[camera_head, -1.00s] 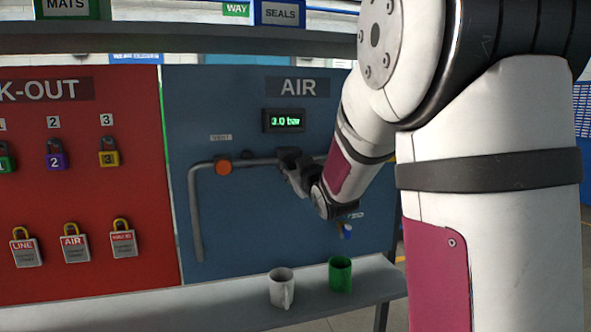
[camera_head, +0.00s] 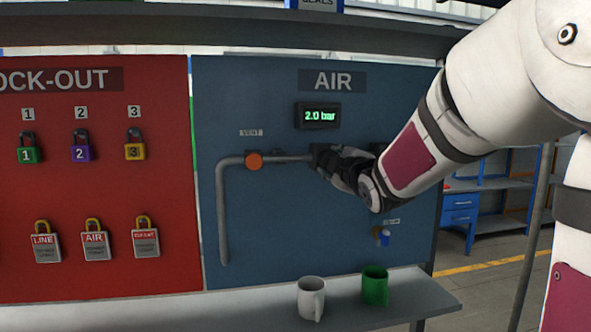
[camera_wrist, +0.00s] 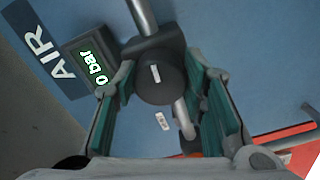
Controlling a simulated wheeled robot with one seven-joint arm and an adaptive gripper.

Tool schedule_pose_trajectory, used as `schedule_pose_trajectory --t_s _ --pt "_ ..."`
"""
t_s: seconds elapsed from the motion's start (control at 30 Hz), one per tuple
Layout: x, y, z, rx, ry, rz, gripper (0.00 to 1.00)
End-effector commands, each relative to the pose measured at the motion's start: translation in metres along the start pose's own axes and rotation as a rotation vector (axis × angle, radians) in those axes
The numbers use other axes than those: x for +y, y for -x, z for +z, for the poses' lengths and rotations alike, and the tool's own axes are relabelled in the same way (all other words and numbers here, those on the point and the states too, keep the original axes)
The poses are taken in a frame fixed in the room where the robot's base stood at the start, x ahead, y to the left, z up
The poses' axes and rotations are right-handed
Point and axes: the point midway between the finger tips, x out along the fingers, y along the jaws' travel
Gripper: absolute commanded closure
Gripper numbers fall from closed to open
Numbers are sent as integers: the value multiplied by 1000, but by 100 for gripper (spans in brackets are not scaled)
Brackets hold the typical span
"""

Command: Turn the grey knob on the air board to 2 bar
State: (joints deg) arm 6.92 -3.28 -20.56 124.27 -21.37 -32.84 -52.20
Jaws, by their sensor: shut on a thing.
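The blue air board (camera_head: 270,220) carries a green digital display (camera_head: 318,115) that reads 2.0 bar. My gripper (camera_head: 328,158) is at the pipe below the display. In the wrist view the dark grey round knob (camera_wrist: 158,80), with a pale mark on its face, sits between the two fingers of my gripper (camera_wrist: 165,100). The fingers are shut on the knob. The display (camera_wrist: 92,62) shows only in part there, rotated, beside the left finger. In the head view my gripper hides the knob.
A grey pipe (camera_head: 222,210) with an orange vent handle (camera_head: 254,161) runs left of my gripper. A white mug (camera_head: 311,297) and a green mug (camera_head: 375,288) stand on the shelf below. The red lock-out board (camera_head: 90,195) holds several padlocks and tags.

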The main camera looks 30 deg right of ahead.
Motion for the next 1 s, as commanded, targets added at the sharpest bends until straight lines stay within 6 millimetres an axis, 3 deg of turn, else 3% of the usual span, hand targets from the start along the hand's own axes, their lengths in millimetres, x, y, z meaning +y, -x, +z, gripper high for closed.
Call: schedule_pose_trajectory --t_s 0.77,0.8,0.87,1.0 --pt "-1 0 0 0 102 -3 89" --pt "-1 0 0 0 102 -3 55" --pt "-1 0 0 0 101 -3 41" --pt "0 0 0 0 101 -2 41"
